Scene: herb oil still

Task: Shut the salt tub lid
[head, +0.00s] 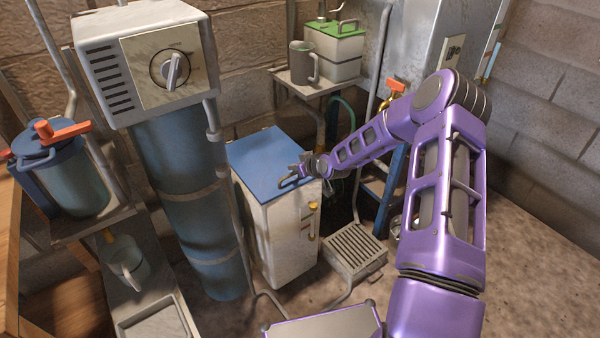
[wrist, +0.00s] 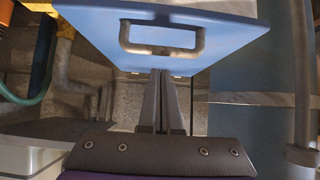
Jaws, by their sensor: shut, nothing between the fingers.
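A white tub (head: 285,228) with a blue lid (head: 262,160) stands on the floor in the middle of the head view. The lid looks flat across the tub's top; I cannot tell if it is fully seated. In the wrist view, the blue lid (wrist: 225,35) fills the top and bears a grey loop handle (wrist: 162,50). My gripper (head: 292,174) is at the lid's front right part in the head view. Its two fingers, side by side in the wrist view (wrist: 161,75), are shut and empty, just below the handle in the picture. Contact cannot be told.
A tall blue column (head: 185,200) stands close left of the tub. A grated drain box (head: 355,252) is on the floor at right. A shelf behind holds a green-lidded box (head: 335,48) and a mug (head: 303,62). A teal hose (head: 345,108) hangs behind my arm.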

